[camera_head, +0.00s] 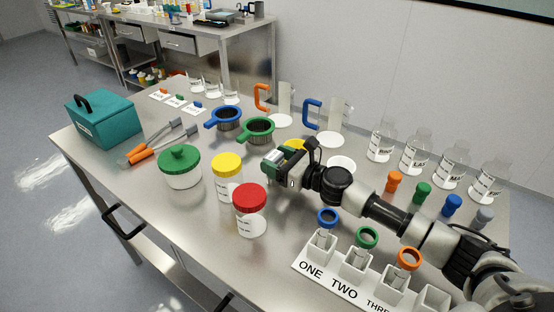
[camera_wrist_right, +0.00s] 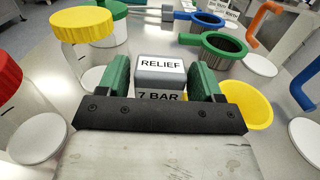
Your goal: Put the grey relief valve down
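The grey relief valve (camera_wrist_right: 160,72) is a small grey block with a white label reading RELIEF and 7 BAR below it. I cannot tell whether the valve touches the table. My left gripper is not in view.
The steel table (camera_head: 215,265) holds a red-lidded jar (camera_head: 249,210), a yellow-lidded jar (camera_head: 228,178) and a green-lidded pot (camera_head: 180,166) left of the gripper. A yellow funnel-like piece (camera_wrist_right: 250,105) is close on the right. A white labelled rack (camera_head: 350,270) stands in front.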

